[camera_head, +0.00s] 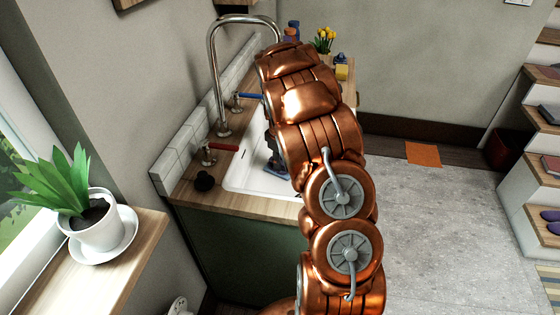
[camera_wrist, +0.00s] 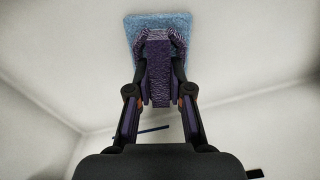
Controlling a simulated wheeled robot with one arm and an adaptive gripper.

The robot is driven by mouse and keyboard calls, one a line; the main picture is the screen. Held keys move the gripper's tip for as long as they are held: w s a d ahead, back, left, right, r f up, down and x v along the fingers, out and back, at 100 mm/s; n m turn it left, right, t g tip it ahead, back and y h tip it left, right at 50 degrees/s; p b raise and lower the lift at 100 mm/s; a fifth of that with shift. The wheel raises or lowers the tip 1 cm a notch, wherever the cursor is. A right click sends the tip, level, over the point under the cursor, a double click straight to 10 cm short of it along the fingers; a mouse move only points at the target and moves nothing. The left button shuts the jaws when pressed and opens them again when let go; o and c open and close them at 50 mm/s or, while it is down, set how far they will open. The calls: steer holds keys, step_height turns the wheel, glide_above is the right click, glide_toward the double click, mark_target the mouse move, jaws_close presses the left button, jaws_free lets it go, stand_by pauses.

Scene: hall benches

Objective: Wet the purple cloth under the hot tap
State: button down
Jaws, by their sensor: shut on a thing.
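My gripper (camera_wrist: 160,92) is shut on a purple cloth (camera_wrist: 159,72) in the wrist view. A blue textured piece (camera_wrist: 178,27) spreads just past the cloth; I cannot tell whether the two are joined. In the head view my gripper (camera_head: 271,150) reaches down into the white sink (camera_head: 246,176), mostly hidden by my copper arm. The tall chrome tap (camera_head: 212,62) arches behind it. The red hot-tap handle (camera_head: 223,147) is at the near left of the spout, and the blue handle (camera_head: 249,95) is farther back. No running water shows.
A small black round thing (camera_head: 204,182) lies on the wooden counter (camera_head: 225,200) near the front. A potted plant (camera_head: 97,225) stands on the sill at left. Yellow flowers (camera_head: 325,37) and bottles stand at the far end. Open floor (camera_head: 440,220) lies to the right.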

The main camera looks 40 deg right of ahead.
steer(key=c, duration=1)
jaws_free()
steer(key=shift+s+f, duration=0.1)
steer(key=shift+f, duration=0.35)
steer(key=shift+r, duration=0.1)
steer(key=shift+r, duration=0.1)
